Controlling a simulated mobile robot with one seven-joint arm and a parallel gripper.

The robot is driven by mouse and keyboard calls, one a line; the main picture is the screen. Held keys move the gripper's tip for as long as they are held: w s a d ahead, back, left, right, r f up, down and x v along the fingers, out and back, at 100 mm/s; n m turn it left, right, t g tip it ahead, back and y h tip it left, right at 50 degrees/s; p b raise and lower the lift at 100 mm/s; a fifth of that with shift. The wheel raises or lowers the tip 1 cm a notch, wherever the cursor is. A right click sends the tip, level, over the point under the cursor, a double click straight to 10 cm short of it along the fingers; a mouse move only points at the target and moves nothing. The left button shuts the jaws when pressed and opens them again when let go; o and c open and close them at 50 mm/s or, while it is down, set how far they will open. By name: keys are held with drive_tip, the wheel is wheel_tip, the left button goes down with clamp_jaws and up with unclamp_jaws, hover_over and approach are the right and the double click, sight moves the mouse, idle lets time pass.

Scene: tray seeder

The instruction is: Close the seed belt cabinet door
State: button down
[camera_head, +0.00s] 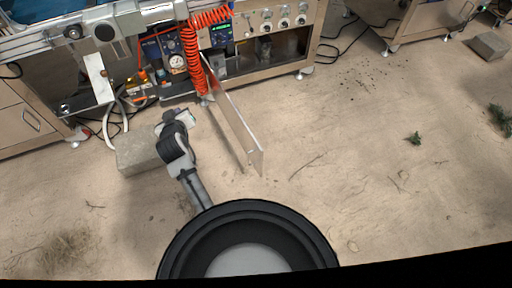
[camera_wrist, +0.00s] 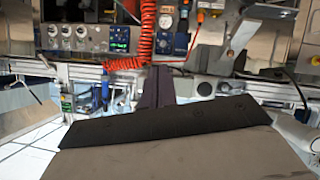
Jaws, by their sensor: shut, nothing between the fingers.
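The cabinet door (camera_head: 235,118) is a thin pale panel in the head view. It stands open, jutting out from the machine front toward me, with its free edge near the middle of the picture. My gripper (camera_head: 183,116) is left of the door, apart from it in the picture, and is shut and empty. In the wrist view its dark fingers (camera_wrist: 160,85) point at the machine front. I cannot make out the door in that view.
A red coiled hose (camera_head: 190,60) hangs by the door's hinge side. A pressure gauge (camera_head: 176,61) and wiring sit in the open bay to its left. A concrete block (camera_head: 138,152) lies left of my gripper. The sandy floor right of the door is mostly clear.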

drive_tip(key=s+d+f+m+g+h+p, duration=0.1)
drive_tip(key=s+d+f+g+h, duration=0.25)
drive_tip(key=d+f, duration=0.5)
drive_tip(key=s+d+f+m+g+h, duration=0.1)
drive_tip(key=s+d+f+g+h, duration=0.15)
drive_tip(key=s+d+f, duration=0.45)
drive_tip(key=w+d+f+p, duration=0.1)
drive_tip(key=w+d+f, duration=0.7)
drive_tip(key=w+f, duration=0.1)
drive_tip(key=shift+w, duration=0.15)
drive_tip(key=shift+d+f, duration=0.1)
